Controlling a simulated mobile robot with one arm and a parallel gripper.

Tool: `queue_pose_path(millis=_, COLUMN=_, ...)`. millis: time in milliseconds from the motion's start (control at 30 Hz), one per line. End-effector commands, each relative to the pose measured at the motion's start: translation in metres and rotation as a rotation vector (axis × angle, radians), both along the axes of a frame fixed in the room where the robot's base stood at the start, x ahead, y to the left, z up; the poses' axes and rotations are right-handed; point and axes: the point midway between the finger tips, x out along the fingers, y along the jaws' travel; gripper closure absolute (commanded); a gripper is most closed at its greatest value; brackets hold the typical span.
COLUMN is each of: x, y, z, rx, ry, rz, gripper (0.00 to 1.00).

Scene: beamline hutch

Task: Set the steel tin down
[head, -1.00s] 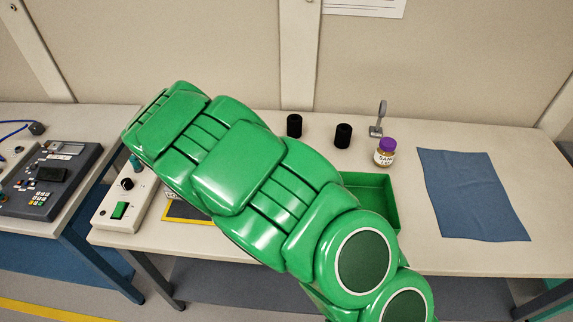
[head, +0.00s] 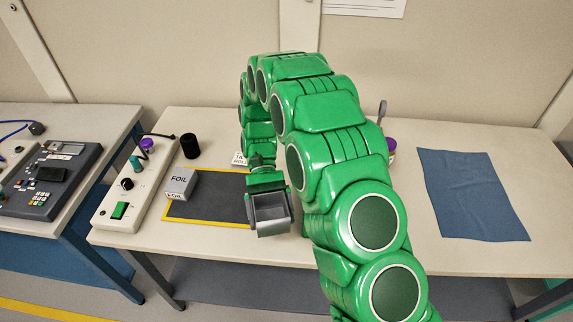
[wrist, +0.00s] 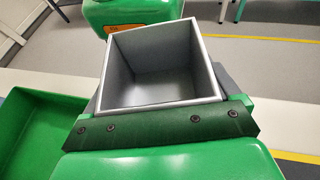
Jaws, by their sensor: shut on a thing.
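The steel tin (head: 270,214) is a grey, square, open-topped box, and it looks empty in the wrist view (wrist: 160,70). My gripper (head: 266,184) is shut on it and holds it at the right front part of a dark mat (head: 212,207) with a yellow border. I cannot tell whether the tin's base touches the surface or hangs a little above it. The tin and my arm hide the mat's right end.
A grey foil box (head: 180,184) stands on the mat's left part, beside a control box (head: 127,197). A black cylinder (head: 190,146) stands behind. A green tray (wrist: 40,135) lies close by in the wrist view. A blue cloth (head: 470,195) lies at right.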

Motion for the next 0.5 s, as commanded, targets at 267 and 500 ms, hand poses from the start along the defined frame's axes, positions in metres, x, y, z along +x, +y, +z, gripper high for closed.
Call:
queue_pose_path(millis=267, x=0.034, y=0.012, z=0.011, rx=0.009, ry=-0.003, rz=-0.336, gripper=0.46)
queue_pose_path(millis=500, x=0.062, y=0.013, z=0.016, rx=0.009, ry=-0.002, rz=-0.597, gripper=0.46)
